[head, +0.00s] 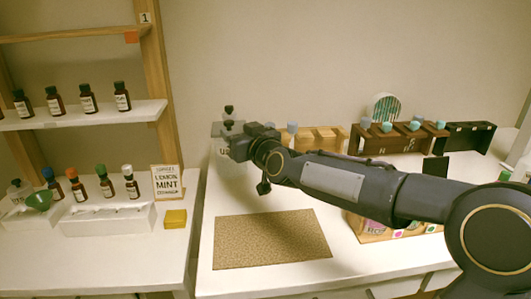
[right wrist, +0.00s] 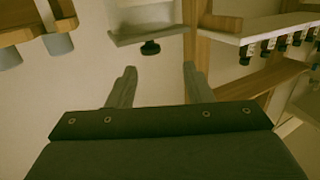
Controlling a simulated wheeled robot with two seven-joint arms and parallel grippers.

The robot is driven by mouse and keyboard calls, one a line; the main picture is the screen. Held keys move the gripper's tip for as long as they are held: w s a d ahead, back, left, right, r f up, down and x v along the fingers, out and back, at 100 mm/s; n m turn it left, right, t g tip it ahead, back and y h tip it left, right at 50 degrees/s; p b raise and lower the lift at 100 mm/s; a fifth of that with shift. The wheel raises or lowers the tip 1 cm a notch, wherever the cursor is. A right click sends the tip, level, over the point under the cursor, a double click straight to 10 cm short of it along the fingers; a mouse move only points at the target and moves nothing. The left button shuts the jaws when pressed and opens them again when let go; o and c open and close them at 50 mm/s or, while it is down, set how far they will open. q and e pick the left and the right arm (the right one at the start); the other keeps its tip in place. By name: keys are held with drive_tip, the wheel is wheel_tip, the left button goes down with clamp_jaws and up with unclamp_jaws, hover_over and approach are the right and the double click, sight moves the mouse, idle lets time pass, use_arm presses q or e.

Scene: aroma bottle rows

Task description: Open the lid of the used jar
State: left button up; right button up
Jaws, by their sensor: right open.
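The used jar (head: 223,152) stands at the back left of the right-hand table, against the wall. Only part of its label shows, because my right gripper covers much of it. A greyish lid with a dark knob (head: 228,124) shows above the gripper, and another dark knob shows just behind it. In the right wrist view a dark knob (right wrist: 150,47) on a pale lid (right wrist: 143,36) lies beyond the fingertips. My right gripper (head: 236,147) is open, with its two fingers (right wrist: 159,68) apart and nothing between them. My left gripper is not in view.
A tan mat (head: 270,238) lies on the white table in front. Wooden racks (head: 318,138) with coloured caps stand along the back wall. Shelves with brown bottles (head: 87,98) and a yellow block (head: 175,218) are at the left.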

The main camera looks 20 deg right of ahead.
sight(230, 122)
drive_tip(key=shift+t+h, duration=0.3)
drive_tip(key=shift+t, duration=0.1)
drive_tip(key=w, duration=0.8)
drive_tip(key=shift+w+f+p, duration=0.15)
drive_tip(key=shift+w+p, duration=0.2)
drive_tip(key=shift+w, duration=0.05)
clamp_jaws()
